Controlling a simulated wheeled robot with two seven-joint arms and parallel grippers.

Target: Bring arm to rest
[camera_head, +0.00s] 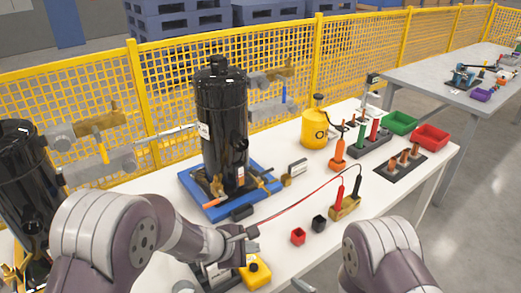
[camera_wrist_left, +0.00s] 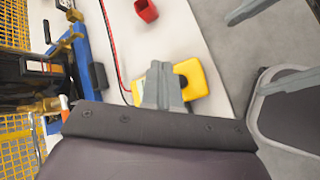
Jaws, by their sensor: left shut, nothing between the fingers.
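My left gripper (camera_head: 252,232) is shut and empty above the front of the white table (camera_head: 285,245). It also shows in the left wrist view (camera_wrist_left: 160,85), fingers together. Below it is a yellow device (camera_head: 256,274), which shows beside the fingertips in the left wrist view (camera_wrist_left: 192,77); the fingers hide part of it. My right arm (camera_head: 385,255) comes in at the lower right of the head view, its gripper mostly cut off there. In the left wrist view two separated grey fingers at the upper right look like my right gripper (camera_wrist_left: 262,45), open with nothing between them.
A black compressor (camera_head: 222,130) stands on a blue pallet (camera_head: 222,207) behind my left gripper. Red and black leads run to a brass block (camera_head: 344,208). A yellow fence (camera_head: 170,80) closes off the back.

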